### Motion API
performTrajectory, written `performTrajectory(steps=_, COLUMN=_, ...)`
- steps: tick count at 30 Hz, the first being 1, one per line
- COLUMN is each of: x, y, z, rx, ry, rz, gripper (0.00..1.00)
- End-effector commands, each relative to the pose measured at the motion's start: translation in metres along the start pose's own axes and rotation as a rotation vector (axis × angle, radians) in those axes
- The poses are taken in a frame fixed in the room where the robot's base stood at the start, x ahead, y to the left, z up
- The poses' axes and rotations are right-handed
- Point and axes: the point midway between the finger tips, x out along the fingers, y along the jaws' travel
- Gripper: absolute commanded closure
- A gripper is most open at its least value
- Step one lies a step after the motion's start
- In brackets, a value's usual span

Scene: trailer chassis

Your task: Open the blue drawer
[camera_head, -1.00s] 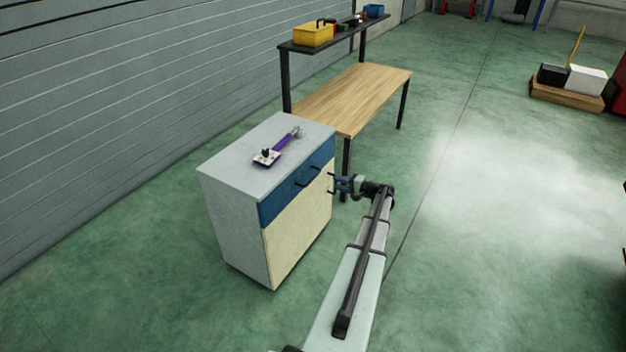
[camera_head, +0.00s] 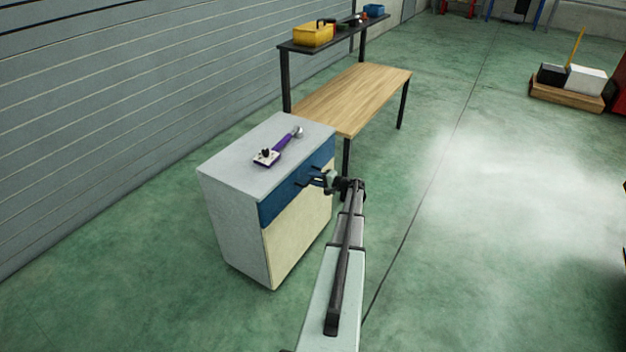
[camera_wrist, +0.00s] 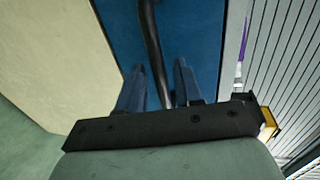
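The blue drawer (camera_head: 283,194) is the top front of a light grey cabinet (camera_head: 235,215), and its face looks flush with the cabinet. Its dark bar handle (camera_wrist: 150,40) runs between my two fingers in the wrist view. My gripper (camera_head: 312,180) is at the drawer front, over the handle, in the head view. In the wrist view my gripper (camera_wrist: 160,88) is open, with one finger on each side of the handle and gaps showing. In the head view the gripper hides most of the handle.
A purple-handled tool (camera_head: 278,148) lies on the cabinet top. A cream door panel (camera_head: 297,235) is below the drawer. A wooden workbench (camera_head: 350,95) with a shelf stands behind. The floor right of the cabinet is clear.

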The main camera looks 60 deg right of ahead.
Motion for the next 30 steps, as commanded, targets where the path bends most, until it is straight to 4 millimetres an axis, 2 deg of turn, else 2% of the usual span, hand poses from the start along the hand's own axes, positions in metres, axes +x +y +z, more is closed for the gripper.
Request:
performTrajectory(steps=5, x=0.0110, y=0.0001, z=0.0000, rx=0.000, ry=0.000, rz=0.000, gripper=0.65)
performTrajectory(steps=15, x=0.0125, y=-0.0001, z=0.0001, rx=0.000, ry=0.001, rz=0.000, gripper=0.66)
performTrajectory(steps=26, x=0.0124, y=-0.0002, z=0.0001, rx=0.000, ry=0.000, rz=0.000, gripper=1.00)
performTrajectory(steps=30, x=0.0123, y=-0.0001, z=0.0001, rx=0.000, ry=0.000, rz=0.000, gripper=1.00)
